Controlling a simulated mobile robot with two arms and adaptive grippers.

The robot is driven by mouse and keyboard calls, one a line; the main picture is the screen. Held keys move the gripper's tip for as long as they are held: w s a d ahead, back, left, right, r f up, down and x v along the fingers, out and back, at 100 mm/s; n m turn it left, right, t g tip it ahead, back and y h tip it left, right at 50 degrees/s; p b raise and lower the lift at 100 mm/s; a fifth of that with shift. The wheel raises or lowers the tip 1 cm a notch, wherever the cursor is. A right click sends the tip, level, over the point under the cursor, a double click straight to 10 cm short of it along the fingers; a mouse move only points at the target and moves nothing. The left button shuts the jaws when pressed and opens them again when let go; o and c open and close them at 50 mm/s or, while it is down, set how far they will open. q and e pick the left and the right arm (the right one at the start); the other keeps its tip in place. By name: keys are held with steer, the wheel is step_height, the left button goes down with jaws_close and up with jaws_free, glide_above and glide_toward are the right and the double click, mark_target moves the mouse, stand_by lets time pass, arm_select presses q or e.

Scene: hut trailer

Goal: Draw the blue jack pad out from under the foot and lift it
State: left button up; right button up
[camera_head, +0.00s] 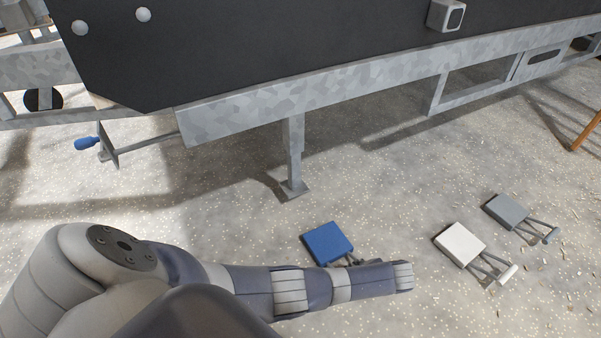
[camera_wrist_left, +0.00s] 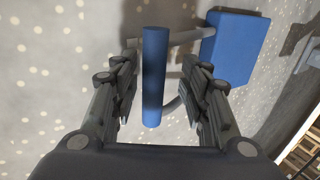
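The blue jack pad (camera_head: 327,243) lies flat on the floor in the head view, nearer to me than the steel leg's foot (camera_head: 292,190). Bare floor shows between pad and foot. My left arm hides much of the pad's handle side. In the left wrist view the pad (camera_wrist_left: 236,47) is at upper right, joined by grey rods to a blue bar handle (camera_wrist_left: 154,78). My left gripper (camera_wrist_left: 160,65) is open, with a finger on each side of the handle and a gap visible at the right finger. My right gripper is not in view.
A white pad (camera_head: 460,244) and a grey pad (camera_head: 506,211), each with a handle, lie to the right. The galvanised trailer frame (camera_head: 250,107) runs above the foot. A blue-gripped crank (camera_head: 87,143) sticks out at left. Speckled floor around the pads is mostly clear.

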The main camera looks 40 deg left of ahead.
arm_select(q)
steer(key=shift+d, duration=0.1)
steer(key=v, duration=1.2)
